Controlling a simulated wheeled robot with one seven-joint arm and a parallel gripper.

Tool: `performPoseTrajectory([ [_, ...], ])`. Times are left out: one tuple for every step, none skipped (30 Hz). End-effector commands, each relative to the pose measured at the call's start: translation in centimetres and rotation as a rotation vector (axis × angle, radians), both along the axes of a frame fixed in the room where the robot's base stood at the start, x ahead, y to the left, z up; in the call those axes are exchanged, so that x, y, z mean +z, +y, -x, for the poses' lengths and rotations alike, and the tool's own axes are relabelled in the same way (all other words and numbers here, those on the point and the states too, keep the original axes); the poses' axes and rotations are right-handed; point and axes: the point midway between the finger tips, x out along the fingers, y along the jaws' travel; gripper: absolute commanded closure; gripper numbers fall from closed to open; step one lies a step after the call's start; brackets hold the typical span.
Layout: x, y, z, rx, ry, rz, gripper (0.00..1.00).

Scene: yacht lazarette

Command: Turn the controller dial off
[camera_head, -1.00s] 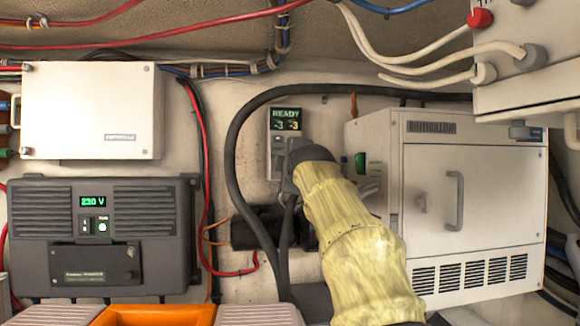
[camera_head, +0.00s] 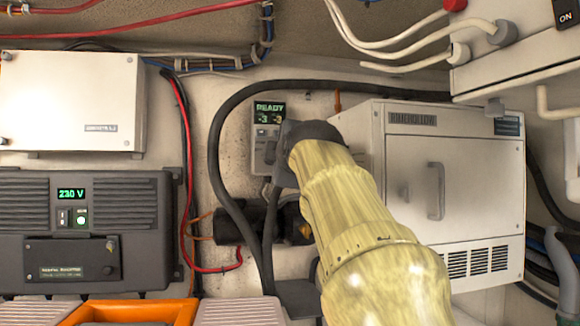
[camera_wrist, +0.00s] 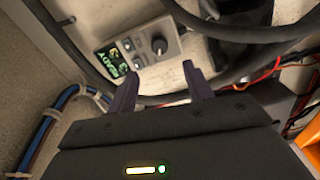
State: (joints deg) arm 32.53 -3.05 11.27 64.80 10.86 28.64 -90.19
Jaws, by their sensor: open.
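The controller (camera_head: 262,150) is a small light-grey wall box with a green display reading READY and "-3 -3". In the wrist view the controller (camera_wrist: 173,56) appears rotated, with a round dark dial (camera_wrist: 159,45) with a light pointer mark and smaller knobs or buttons beside the display. My gripper (camera_wrist: 158,75) is open and empty, its two dark fingers apart and pointing toward the controller's dial side. Whether a fingertip touches the box I cannot tell. In the head view, my dark wrist hides the controller's lower right part, including the dial.
A thick black hose (camera_head: 213,165) loops left of and above the controller. A white cabinet (camera_head: 465,165) stands close on the right. A dark inverter (camera_head: 130,215) showing 230 V and a white box (camera_head: 70,100) are at left. An orange-rimmed bin (camera_head: 185,312) is below.

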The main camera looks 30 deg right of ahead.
Motion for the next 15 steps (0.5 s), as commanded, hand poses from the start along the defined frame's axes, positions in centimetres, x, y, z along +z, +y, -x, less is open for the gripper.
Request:
performPoseTrajectory([
  [-0.2,0.4,1.1,0.001,-0.003,0.002,0.49],
  [-0.2,0.6,1.7,0.002,-0.003,0.002,0.49],
  [-0.2,0.8,2.5,0.002,-0.002,0.002,0.49],
  [-0.2,1.0,3.1,0.002,-0.003,0.001,0.49],
  [-0.2,1.2,3.6,0.003,-0.002,0.001,0.49],
  [-0.2,1.3,4.3,0.002,-0.002,0.002,0.49],
  [-0.1,1.5,4.8,0.002,-0.003,0.002,0.49],
  [-0.1,1.6,5.2,0.003,-0.001,0.001,0.49],
  [-0.1,1.8,5.8,0.003,-0.001,0.001,0.49],
  [-0.1,1.9,6.1,0.002,0.000,0.001,0.49],
  [-0.1,1.9,6.4,0.002,0.000,0.001,0.49],
  [-0.1,2.0,6.6,0.002,0.001,0.000,0.49],
  [-0.1,2.0,6.8,0.002,0.000,0.000,0.49],
  [0.0,2.1,6.9,0.002,0.000,0.000,0.49],
  [0.0,2.1,7.0,0.002,0.000,0.000,0.49],
])
